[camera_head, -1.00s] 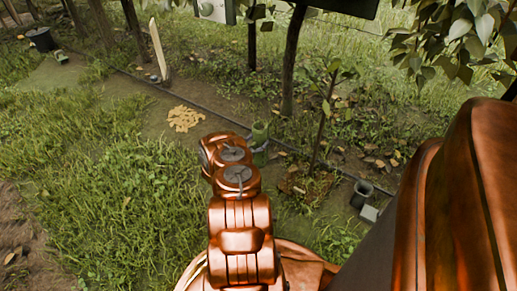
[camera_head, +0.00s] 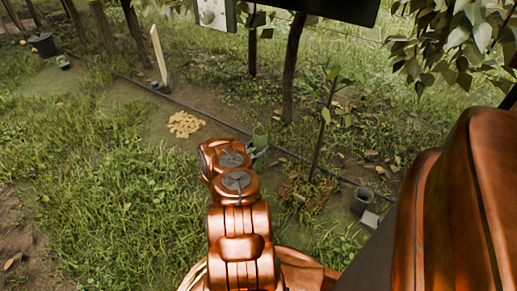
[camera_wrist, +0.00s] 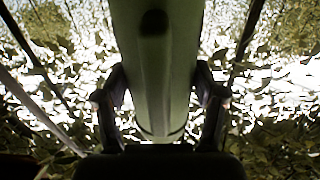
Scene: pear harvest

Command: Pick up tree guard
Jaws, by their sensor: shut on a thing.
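The tree guard is a green tube. In the head view my gripper is mostly hidden behind the arm. The tube's lower end is hard to make out, so I cannot tell how high it is held.
A thin young tree (camera_head: 322,130) stands right of the guard on a bare patch. A dark pot (camera_head: 361,198) and a pale block (camera_head: 370,219) lie further right. A dark hose (camera_head: 205,117) crosses the ground. A wood-chip pile (camera_head: 185,124) and a pale stake (camera_head: 159,55) are to the left.

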